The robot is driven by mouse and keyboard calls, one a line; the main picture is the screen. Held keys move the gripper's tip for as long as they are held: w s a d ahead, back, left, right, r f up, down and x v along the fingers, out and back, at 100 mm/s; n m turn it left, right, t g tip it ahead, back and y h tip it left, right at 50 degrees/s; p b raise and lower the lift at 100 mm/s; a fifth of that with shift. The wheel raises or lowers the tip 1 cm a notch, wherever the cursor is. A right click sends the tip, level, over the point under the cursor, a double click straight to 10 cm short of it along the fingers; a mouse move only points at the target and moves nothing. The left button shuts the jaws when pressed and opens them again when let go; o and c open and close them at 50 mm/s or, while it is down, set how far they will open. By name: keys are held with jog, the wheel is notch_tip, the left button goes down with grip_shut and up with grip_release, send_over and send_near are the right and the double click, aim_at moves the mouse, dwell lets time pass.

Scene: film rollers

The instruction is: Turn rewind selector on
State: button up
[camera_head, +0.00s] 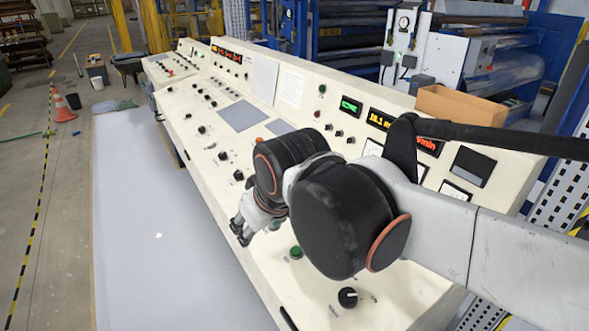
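A long cream control console runs from the upper left to the lower right, with many black selector knobs and buttons. A large black selector knob (348,297) with a pale pointer mark sits near its front edge at the lower right. Smaller black knobs (223,155) sit on the panel to the left of my arm. Labels are too small to read, so I cannot tell which one is the rewind selector. My gripper (241,231) points down at the console's front edge, left of a green button (296,252). Its finger gap and any contact are unclear. My arm hides the middle of the panel.
A cardboard box (462,104) stands on top of the console at the right. Lit displays (381,119) are on the upright panel. Machinery with blue frames stands behind. An orange traffic cone (62,108) is on the floor at the far left. The grey floor strip left of the console is clear.

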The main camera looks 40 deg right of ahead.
jog(key=w+d+r+n+g+h+p, duration=0.1)
jog(key=w+d+r, duration=0.2)
jog(key=w, duration=0.3)
jog(key=w+d+r+n+g, duration=0.1)
jog(key=w+d+r, duration=0.3)
jog(key=w, duration=0.1)
jog(key=w+d+f+n+g+p, duration=0.1)
jog(key=w+d+f+n, duration=0.2)
jog(key=w+d, duration=0.7)
jog(key=w+d+f+n+g+p, duration=0.1)
jog(key=w+d+f+n+p, duration=0.15)
jog(key=w+d, duration=0.7)
jog(key=w+d+f+n+g, duration=0.1)
jog(key=w+d+f+n, duration=0.1)
jog(key=w+d+f, duration=0.8)
jog(key=shift+y, duration=0.4)
jog(key=f, duration=0.4)
jog(key=f+b, duration=0.1)
jog(key=f, duration=0.4)
jog(key=f+b, duration=0.1)
jog(key=f, duration=0.4)
jog(key=shift+s+a+f, duration=0.15)
jog(key=shift+s+f, duration=0.05)
jog(key=shift+s, duration=0.15)
jog(key=shift+c, duration=0.2)
jog(key=c, duration=1)
